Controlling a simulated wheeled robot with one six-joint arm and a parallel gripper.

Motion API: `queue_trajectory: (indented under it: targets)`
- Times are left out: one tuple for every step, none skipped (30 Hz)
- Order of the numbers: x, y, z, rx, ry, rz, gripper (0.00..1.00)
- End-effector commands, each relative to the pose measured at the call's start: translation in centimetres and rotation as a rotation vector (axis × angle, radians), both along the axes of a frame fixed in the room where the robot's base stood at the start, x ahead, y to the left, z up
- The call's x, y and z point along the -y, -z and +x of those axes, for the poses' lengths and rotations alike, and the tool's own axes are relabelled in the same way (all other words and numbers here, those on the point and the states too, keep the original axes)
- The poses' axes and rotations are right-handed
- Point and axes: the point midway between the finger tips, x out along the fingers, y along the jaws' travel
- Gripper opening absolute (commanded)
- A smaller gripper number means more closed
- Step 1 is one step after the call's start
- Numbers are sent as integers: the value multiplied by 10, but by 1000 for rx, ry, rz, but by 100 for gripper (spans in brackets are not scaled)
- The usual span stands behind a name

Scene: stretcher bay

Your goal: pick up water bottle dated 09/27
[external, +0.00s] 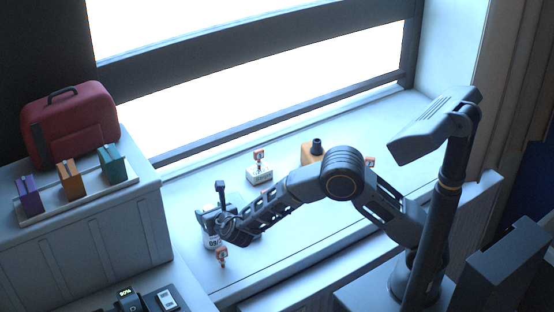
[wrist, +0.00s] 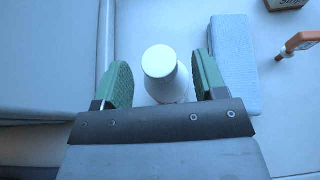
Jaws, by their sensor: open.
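A white water bottle with a date label starting "09" (external: 211,241) stands upright on the white ledge at my gripper; the rest of the date is hidden. In the wrist view a white-capped bottle (wrist: 160,62) is seen from above, between the two green finger pads. My gripper (wrist: 160,80) is open around the bottle, with a gap showing at each side. In the external view my gripper (external: 212,222) partly covers the bottle.
A pale blue block (wrist: 233,65) lies close beside the right finger. A small orange-and-white item (wrist: 298,43) is further right. An orange container with a dark cap (external: 312,152) and a white box (external: 260,175) stand behind on the ledge. A raised grey cabinet (external: 90,235) borders the left.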

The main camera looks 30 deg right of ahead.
Motion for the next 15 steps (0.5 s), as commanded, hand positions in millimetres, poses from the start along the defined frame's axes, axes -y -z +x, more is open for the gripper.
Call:
queue_trajectory:
  targets:
    - [1,0,7,-2,2,-2,65]
    - [2,2,11,-2,2,-2,65]
    - [2,4,16,-2,3,-1,65]
    - [2,6,19,-1,3,0,65]
    - [2,7,22,-1,3,0,65]
    - [2,9,26,0,2,0,65]
    - [2,10,29,0,2,-1,65]
    - [2,11,31,0,2,0,65]
    - [2,12,32,0,1,1,65]
    - [2,13,34,0,1,1,65]
    - [2,14,34,-1,1,1,65]
    - [2,14,35,-1,1,1,65]
    - [2,14,35,-1,1,1,65]
    - [2,14,35,-1,0,1,65]
    - [2,14,35,0,0,1,65]
